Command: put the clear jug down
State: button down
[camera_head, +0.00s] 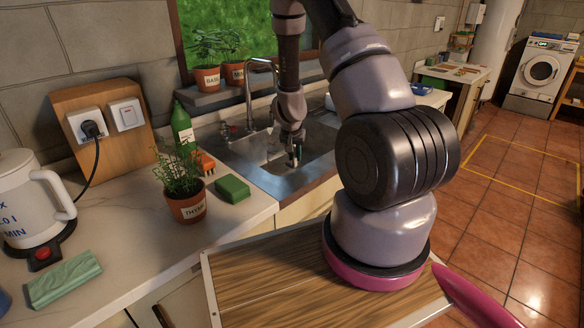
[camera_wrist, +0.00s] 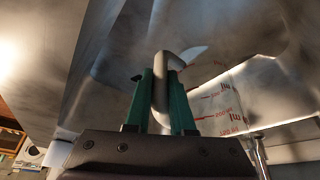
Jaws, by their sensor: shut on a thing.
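In the wrist view the clear jug (camera_wrist: 222,105) shows its transparent wall with red measuring marks. The green fingers of my gripper (camera_wrist: 161,95) are shut on the jug's handle, one on each side of it. In the head view my gripper (camera_head: 294,157) is pointing down inside the metal sink (camera_head: 302,183), below the tap. The jug is hard to make out against the steel there. I cannot tell whether its base touches the sink floor.
The tap (camera_head: 249,95) rises at the sink's back left. A green sponge (camera_head: 232,188), a thyme pot (camera_head: 187,208) and a green bottle (camera_head: 182,128) stand left of the sink. A white kettle (camera_head: 28,195) is farther left. Counter in front of the thyme pot is clear.

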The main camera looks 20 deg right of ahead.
aim_at(294, 162)
jog(key=shift+f, duration=2.2)
jog(key=shift+f, duration=0.2)
jog(key=c, duration=0.8)
grip_release()
jog(key=shift+o, duration=0.2)
jog(key=shift+r, duration=0.1)
